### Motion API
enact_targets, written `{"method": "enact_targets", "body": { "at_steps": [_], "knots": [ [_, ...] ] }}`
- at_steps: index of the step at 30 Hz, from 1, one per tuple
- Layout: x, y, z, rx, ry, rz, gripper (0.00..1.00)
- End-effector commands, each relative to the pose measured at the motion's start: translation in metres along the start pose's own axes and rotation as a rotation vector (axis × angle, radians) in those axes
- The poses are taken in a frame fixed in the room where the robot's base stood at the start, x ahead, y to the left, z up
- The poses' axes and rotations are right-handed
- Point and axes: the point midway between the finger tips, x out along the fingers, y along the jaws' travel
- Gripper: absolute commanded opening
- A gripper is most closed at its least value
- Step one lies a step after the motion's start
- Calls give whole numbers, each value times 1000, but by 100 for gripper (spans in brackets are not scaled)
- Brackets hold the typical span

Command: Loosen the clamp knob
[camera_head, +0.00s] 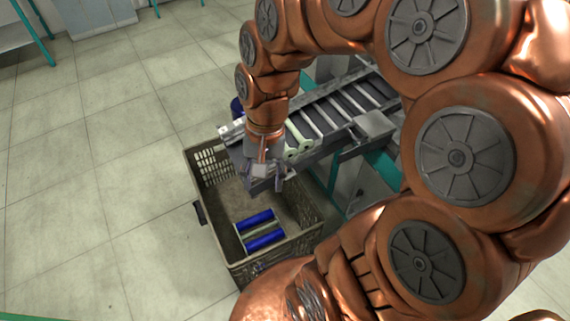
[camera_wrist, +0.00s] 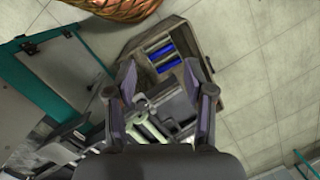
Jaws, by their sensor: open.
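I cannot make out the clamp knob for certain in either view; my gripper and arm cover part of the machine end. My gripper (camera_head: 268,182) points down at the near end of a grey roller frame (camera_head: 335,122), above the crate's far side. In the wrist view its two fingers (camera_wrist: 161,80) are spread apart with nothing held between them. A pale green spool-like part (camera_head: 298,151) lies at the frame's end, just right of my gripper. A dark blue rounded part (camera_head: 237,106) shows behind my wrist; I cannot tell what it is.
An olive crate (camera_head: 202,205) stands on the floor below the frame, holding blue cylinders (camera_head: 264,240). A grey box (camera_head: 373,125) sits on the frame's right side, above teal legs (camera_head: 384,165). The tiled floor at left is clear.

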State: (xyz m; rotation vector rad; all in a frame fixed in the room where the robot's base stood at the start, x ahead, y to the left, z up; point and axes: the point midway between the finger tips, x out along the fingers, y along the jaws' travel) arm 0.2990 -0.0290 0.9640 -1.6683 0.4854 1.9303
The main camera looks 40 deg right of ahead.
Motion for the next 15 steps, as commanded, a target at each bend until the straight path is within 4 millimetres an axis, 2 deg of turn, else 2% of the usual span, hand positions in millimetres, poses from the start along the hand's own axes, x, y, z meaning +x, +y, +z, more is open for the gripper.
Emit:
{"method": "enact_targets", "body": {
  "at_steps": [1, 8, 12, 15],
  "knots": [
    [6, 0, -18, 91, -7, -27, 53],
    [26, 12, -97, 530, -34, -154, 53],
    [42, 33, -144, 809, -60, -229, 53],
    [53, 52, -172, 985, -79, -273, 53]
  ]
}}
